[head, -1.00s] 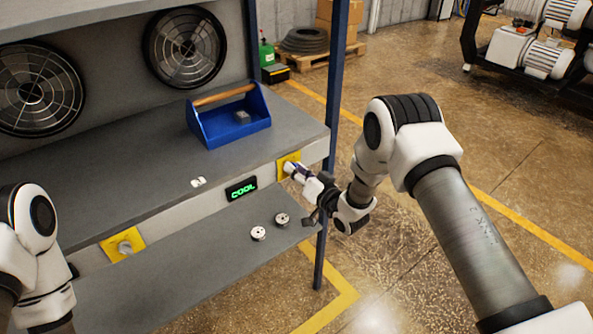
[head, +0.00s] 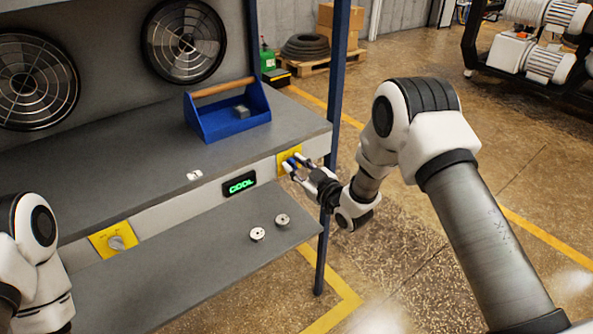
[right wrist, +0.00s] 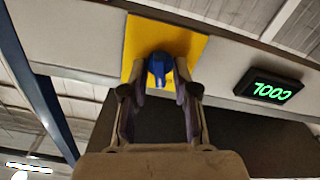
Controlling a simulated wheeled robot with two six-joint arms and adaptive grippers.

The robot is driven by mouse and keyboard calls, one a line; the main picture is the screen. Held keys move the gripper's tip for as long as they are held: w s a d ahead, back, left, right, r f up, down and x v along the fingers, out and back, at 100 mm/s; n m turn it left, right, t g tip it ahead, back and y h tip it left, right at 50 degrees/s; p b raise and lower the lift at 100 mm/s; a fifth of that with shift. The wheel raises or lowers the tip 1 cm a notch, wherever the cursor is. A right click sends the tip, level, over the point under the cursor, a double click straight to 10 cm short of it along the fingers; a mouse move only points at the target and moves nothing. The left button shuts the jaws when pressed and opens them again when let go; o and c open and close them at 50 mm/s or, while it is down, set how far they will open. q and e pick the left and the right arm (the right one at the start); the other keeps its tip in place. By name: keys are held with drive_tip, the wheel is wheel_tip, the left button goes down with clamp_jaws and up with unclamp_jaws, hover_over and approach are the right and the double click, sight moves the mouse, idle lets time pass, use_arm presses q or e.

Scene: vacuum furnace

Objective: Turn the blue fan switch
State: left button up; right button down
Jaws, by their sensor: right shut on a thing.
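The blue fan switch (right wrist: 160,66) is a knob on a yellow plate (right wrist: 138,42), on the bench's front face. In the head view the blue switch (head: 291,162) shows small at the right end of the bench front, partly hidden by the fingers. My right gripper (head: 292,168) reaches it from the right. In the right wrist view the gripper's fingers (right wrist: 157,92) are shut on the knob, one on each side. My left arm shows at the left edge of the head view, but its gripper is out of view.
A green-lit COOL display (head: 239,186) sits left of the switch. A second yellow plate with a grey knob (head: 116,242) is further left. A lower shelf (head: 190,265) juts out below with two small round pieces. A blue post (head: 334,120) stands close to my right gripper.

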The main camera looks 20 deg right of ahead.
drive_tip(key=shift+n+b, duration=0.55)
drive_tip(key=shift+n, duration=0.65)
drive_tip(key=c, duration=1.2)
unclamp_jaws()
drive_tip(key=shift+s, duration=0.1)
drive_tip(key=v, duration=1.2)
drive_tip(key=shift+a, duration=0.1)
